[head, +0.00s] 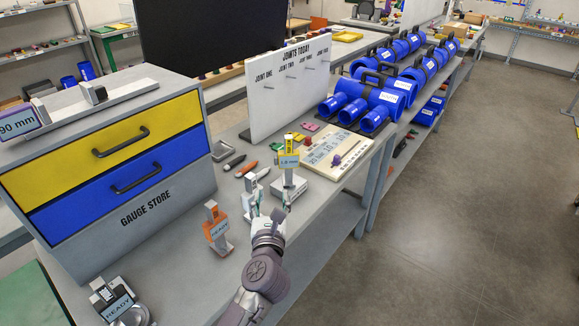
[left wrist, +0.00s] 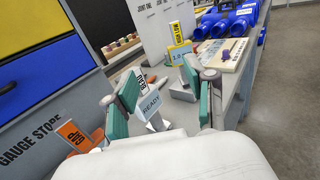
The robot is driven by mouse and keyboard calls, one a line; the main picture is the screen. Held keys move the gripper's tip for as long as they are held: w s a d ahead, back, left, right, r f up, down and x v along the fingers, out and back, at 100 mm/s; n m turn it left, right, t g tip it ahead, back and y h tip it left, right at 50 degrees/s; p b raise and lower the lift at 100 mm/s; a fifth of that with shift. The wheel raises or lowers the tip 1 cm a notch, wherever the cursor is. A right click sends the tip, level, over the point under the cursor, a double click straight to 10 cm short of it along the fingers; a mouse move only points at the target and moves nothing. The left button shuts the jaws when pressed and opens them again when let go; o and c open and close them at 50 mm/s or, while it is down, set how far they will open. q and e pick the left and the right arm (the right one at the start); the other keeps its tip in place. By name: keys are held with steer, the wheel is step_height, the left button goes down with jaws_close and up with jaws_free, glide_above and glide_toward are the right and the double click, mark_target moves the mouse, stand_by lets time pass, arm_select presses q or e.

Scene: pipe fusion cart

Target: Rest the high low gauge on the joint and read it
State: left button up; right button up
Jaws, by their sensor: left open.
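The yellow high low gauge (head: 290,147) stands upright on a grey block (head: 291,190) on the bench, with a pale blue reading tag on its front. In the left wrist view its yellow "HIGH LOW" label (left wrist: 176,32) shows beyond the fingers. My left gripper (head: 270,206) is open in front of the block, nearer the camera than the gauge. Blue pipe joints (head: 382,92) lie at the bench's far right. My right gripper is not in view.
An orange gauge (head: 214,230) stands left of my gripper, beside the gauge store (head: 140,217). A cream board (head: 352,150) with a purple-knobbed item lies right of the block. A white "JOINTS TODAY" panel (head: 290,100) stands behind. Small tools lie between store and block.

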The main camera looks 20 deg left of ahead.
arm_select(q)
steer(key=s+f+m+h+b, duration=0.1)
steer(key=s+f+h, duration=0.1)
steer(key=s, duration=0.7)
steer(key=s+d+f+m+g+h, duration=0.1)
steer(key=s+f+m+g+h, duration=0.1)
steer(key=f+m, duration=0.75)
steer(key=s+d+f+m+g+h+b, duration=0.1)
steer(key=s+d+f+m, duration=0.15)
steer(key=f+m, duration=0.7)
steer(key=s+d+f+m+g+h, duration=0.15)
steer(key=f+m, duration=0.35)
steer(key=f, duration=1)
steer(key=s+a+f+m+g+h, duration=0.15)
steer(key=s+f+m+g, duration=0.5)
steer(key=s+f, duration=0.75)
steer(key=s+a+f+m+g, duration=0.1)
steer(key=s+f+m, duration=0.2)
steer(key=s, duration=0.3)
steer(key=s+a+f+m+g+y, duration=0.1)
steer(key=s+a+f+m+g, duration=0.1)
steer(key=s, duration=0.5)
steer(key=s+a+f+m+g+y, duration=0.1)
steer(key=s+a+f+m+g, duration=0.1)
steer(key=s+f+m, duration=0.2)
steer(key=s+m, duration=0.1)
steer(key=s, duration=0.2)
steer(key=shift+f+m+b, duration=0.35)
steer(key=shift+f+b, duration=0.05)
